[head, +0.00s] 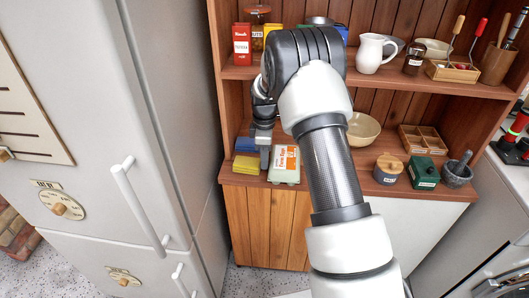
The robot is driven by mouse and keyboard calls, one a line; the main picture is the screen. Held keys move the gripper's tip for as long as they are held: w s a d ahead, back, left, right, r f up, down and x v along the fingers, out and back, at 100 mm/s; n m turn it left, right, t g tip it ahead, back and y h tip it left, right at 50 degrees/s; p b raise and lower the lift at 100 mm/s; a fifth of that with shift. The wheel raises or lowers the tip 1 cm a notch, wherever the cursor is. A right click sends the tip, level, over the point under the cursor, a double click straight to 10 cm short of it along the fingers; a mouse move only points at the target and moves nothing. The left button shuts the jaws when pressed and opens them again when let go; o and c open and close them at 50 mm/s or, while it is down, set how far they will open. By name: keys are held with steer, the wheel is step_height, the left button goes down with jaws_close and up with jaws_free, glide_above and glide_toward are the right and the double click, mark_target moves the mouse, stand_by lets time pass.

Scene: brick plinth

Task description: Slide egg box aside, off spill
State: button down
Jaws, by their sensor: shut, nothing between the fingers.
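The egg box (285,178) is a pale carton with an orange and white label. It sits on the lower shelf of the wooden dresser, near the front edge, and my arm passes close by on its right. My gripper (264,163) points down just to the left of the egg box, with its fingers shut and empty. The gripper is close beside the box's left side; I cannot tell whether they touch. No spill can be made out; the egg box and arm hide part of the shelf.
A yellow block or cloth (246,165) and a blue one (246,145) lie left of my gripper. Right of my arm are a cream bowl (362,129), a lidded pot (387,171), a green box (423,173) and a mortar (458,173). The fridge (150,120) stands at left.

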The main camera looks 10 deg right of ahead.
steer(key=shift+f, duration=1.4)
steer(key=shift+d, duration=0.1)
steer(key=s+d, duration=0.1)
steer(key=d, duration=0.4)
steer(key=s+d, duration=0.2)
steer(key=d, duration=0.4)
steer(key=s+d, duration=0.1)
steer(key=d, duration=0.4)
steer(key=shift+s+d, duration=0.35)
steer(key=shift+d, duration=0.05)
